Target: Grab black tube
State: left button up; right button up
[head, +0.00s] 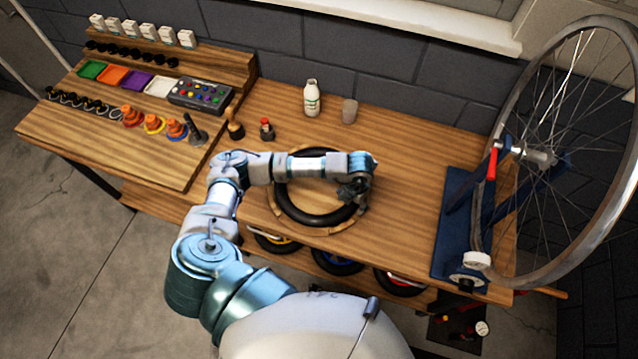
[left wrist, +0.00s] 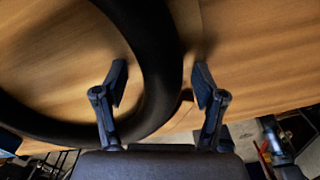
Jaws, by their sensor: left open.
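The black tube (head: 302,217) is a thick black ring lying on a round wooden holder (head: 340,228) at the front middle of the bench. My left arm reaches across it from the left. My left gripper (head: 355,190) is over the ring's right side and hides part of it. In the left wrist view the tube (left wrist: 158,75) runs between the two fingers of my left gripper (left wrist: 160,85). The fingers are open, with a gap showing on the right of the tube. My right gripper is not in view.
A wheel (head: 500,250) stands in a blue stand (head: 458,235) on the right. A white bottle (head: 312,98), a grey cup (head: 349,111) and a small red-capped bottle (head: 267,129) stand behind the ring. More tubes (head: 337,262) sit on the shelf below. Bench space right of the ring is clear.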

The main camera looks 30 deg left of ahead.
pick_arm(q)
jog(key=c, duration=1.3)
jog(key=shift+r, duration=0.2)
